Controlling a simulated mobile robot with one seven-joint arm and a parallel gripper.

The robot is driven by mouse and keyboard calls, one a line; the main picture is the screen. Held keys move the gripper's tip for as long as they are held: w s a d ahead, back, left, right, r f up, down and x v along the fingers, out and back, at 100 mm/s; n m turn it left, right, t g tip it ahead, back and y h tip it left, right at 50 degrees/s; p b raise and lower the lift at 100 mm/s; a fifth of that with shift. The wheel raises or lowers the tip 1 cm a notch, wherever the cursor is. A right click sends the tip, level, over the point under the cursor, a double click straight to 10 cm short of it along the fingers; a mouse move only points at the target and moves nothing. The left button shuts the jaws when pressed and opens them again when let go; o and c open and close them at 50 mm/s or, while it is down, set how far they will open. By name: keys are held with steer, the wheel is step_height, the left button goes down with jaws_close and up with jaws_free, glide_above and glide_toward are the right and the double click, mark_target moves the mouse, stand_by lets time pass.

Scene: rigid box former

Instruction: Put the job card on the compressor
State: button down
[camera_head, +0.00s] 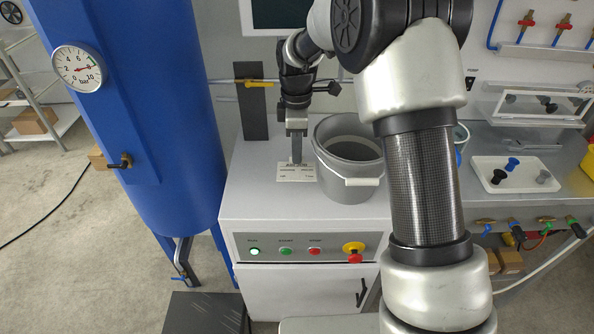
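The job card (297,173), a small pale card with dark print, shows flat at the left part of the top of the grey cabinet. This cabinet (245,205), with a row of buttons on its front, appears to be the compressor. My gripper (296,160) points down from above, its fingertips at the card's back edge. I cannot tell whether the card rests on the top or is held just above it. The fingers are seen edge-on, so their opening is hidden.
A grey bucket (347,160) with a white handle grip stands close to the right of my gripper. A blue tank (150,120) with a gauge stands at the left. A white tray (515,174) with small knobs lies on the bench at right.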

mark_target(297, 170)
steer(key=shift+a+f, duration=0.25)
steer(key=shift+f, duration=0.6)
steer(key=shift+d+f+b, duration=0.15)
steer(key=shift+f+b, duration=0.1)
steer(key=shift+f, duration=0.95)
steer(key=shift+d+f+b, duration=0.1)
steer(key=shift+f+b, duration=0.1)
steer(key=shift+f, duration=1)
steer(key=shift+f, duration=0.1)
steer(key=shift+f, duration=0.15)
steer(key=c, duration=2)
jaws_free()
